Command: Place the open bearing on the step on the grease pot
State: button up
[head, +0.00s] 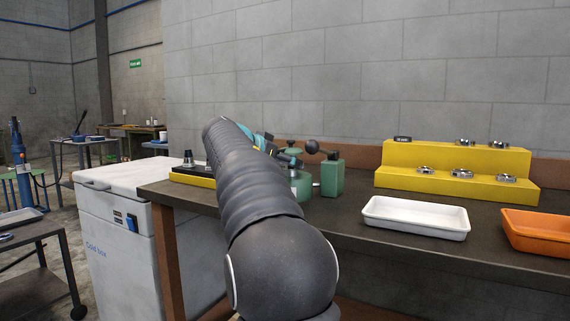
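A yellow two-level step (400,180) stands at the back right of the workbench. Several metal bearings sit on it, such as one on the lower level (461,173) and one on the upper level (465,142). They are too small to tell which is the open one. A green round pot (300,187), which looks like the grease pot, stands left of the step, partly hidden by my arm. My gripper (268,146) is mostly hidden behind my arm, close to the pot. Its fingers and anything in them cannot be made out.
A green square can (332,178) stands beside the pot. A white tray (416,230) and an orange tray (540,245) lie at the front right of the workbench (370,255). A white cold box (125,240) stands at the left. A brick wall rises behind.

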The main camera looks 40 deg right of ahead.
jog(key=shift+f, duration=0.15)
jog(key=o, duration=1.4)
jog(key=shift+r, duration=0.25)
jog(key=v, duration=1.2)
jog(key=shift+b, duration=0.35)
